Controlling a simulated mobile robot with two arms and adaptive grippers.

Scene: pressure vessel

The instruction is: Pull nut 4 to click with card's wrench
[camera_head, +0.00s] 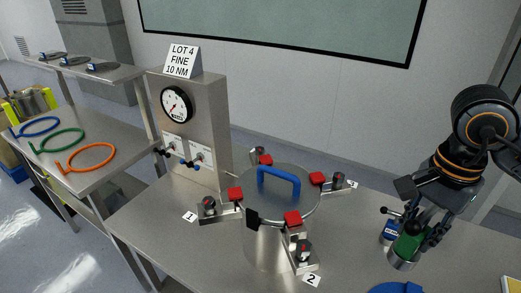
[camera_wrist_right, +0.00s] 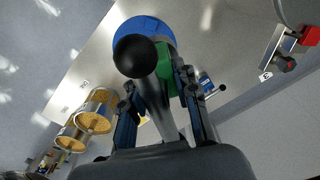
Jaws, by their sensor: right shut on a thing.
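My right gripper (camera_head: 412,226) is shut on a green-bodied tool (camera_head: 406,246) above the right part of the bench. In the wrist view, the gripper (camera_wrist_right: 157,80) has its fingers on either side of this green body (camera_wrist_right: 165,62), beside a black ball and a grey shaft. I cannot tell its full shape. The vessel (camera_head: 268,240) has a blue handle and several red-knobbed clamps. Tags 1 and 2 are legible; the tag by the right clamp (camera_head: 338,181) is too small to read. The back clamp (camera_head: 260,157) is partly hidden. The card (camera_head: 182,61) reads LOT 4 FINE 10 NM. My left gripper is out of view.
A blue labelled item (camera_head: 391,230) with a small black-ended lever stands just left of the green tool. A blue round object (camera_head: 394,289) lies at the bench's front edge. A gauge panel (camera_head: 190,125) stands behind the vessel. Coloured rings (camera_head: 92,158) lie on the left table.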

